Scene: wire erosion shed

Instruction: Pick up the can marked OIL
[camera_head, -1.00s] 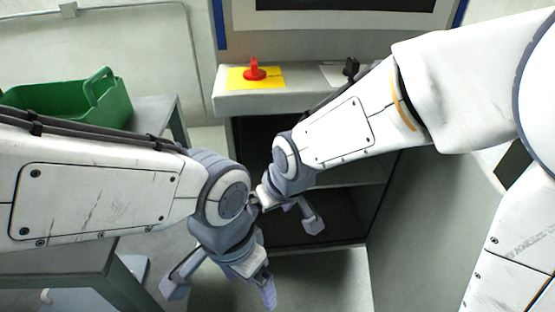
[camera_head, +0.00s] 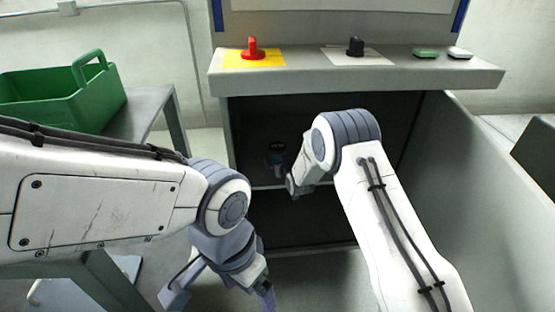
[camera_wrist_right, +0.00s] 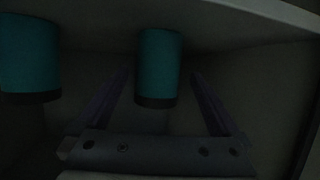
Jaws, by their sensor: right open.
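In the right wrist view, which is very dark, a teal can (camera_wrist_right: 158,62) with a dark band at one end lies between the spread fingers of my right gripper (camera_wrist_right: 160,78). The fingers are open and do not visibly touch it. A second teal can (camera_wrist_right: 29,55) is to the left, outside the fingers. No marking is readable on either, so I cannot tell which is OIL. In the head view, my right gripper (camera_head: 292,186) reaches into the dark cabinet, mostly hidden by its wrist. My left gripper (camera_head: 220,294) hangs low with fingers apart, empty.
The cabinet's shelf (camera_head: 330,183) and side wall enclose the right hand. A green crate (camera_head: 60,100) stands on a table at left.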

